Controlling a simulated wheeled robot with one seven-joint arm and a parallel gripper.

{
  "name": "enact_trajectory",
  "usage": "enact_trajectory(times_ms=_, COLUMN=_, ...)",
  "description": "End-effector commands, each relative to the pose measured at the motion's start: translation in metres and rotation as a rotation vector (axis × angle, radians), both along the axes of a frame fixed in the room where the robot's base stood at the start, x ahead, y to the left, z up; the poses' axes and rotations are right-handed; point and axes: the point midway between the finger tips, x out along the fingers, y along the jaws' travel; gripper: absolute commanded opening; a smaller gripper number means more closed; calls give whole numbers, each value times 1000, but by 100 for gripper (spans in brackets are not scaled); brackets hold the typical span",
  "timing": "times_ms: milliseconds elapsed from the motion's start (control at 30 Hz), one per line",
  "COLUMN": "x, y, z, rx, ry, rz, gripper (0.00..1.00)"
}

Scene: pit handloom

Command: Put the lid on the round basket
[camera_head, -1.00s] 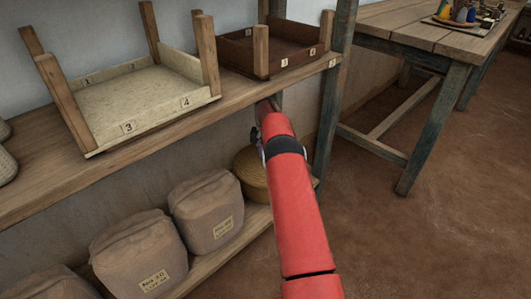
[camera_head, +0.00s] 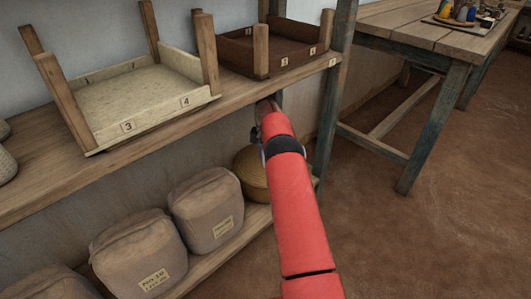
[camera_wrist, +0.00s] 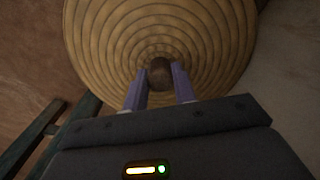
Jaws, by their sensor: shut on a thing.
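The round lid (camera_wrist: 110,35) fills the top of the wrist view, a tan coiled disc with a dark round knob (camera_wrist: 160,71) at its middle. My gripper (camera_wrist: 160,80) is shut on the knob, one finger on each side. In the head view, a tan round shape (camera_head: 250,172), the basket or its lid, shows at the right end of the lower shelf, partly behind my red arm. My fingers are hidden there. I cannot tell whether the lid touches the basket's rim.
Several cloth sacks (camera_head: 207,211) stand left of the round shape on the lower shelf (camera_head: 205,268). The upper shelf (camera_head: 150,128) runs above, with a pale tray (camera_head: 140,98) and a brown tray (camera_head: 270,50). A dark post (camera_head: 334,95) stands close right of my arm.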

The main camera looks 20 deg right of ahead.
Motion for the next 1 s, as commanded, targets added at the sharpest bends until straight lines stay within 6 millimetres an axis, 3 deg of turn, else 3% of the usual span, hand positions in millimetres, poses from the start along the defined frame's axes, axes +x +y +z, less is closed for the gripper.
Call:
enact_trajectory(times_ms=133, x=0, y=0, z=0, rx=-1, ry=-1, rz=0, gripper=0)
enact_trajectory(times_ms=167, x=0, y=0, z=0, rx=-1, ry=-1, rz=0, gripper=30)
enact_trajectory(times_ms=333, x=0, y=0, z=0, rx=0, ry=0, rz=0, gripper=52)
enact_trajectory(times_ms=533, x=0, y=0, z=0, rx=0, ry=0, rz=0, gripper=52)
enact_trajectory(times_ms=700, x=0, y=0, z=0, rx=0, ry=0, rz=0, gripper=74)
enact_trajectory(times_ms=1000, x=0, y=0, z=1, rx=0, ry=0, rz=0, gripper=74)
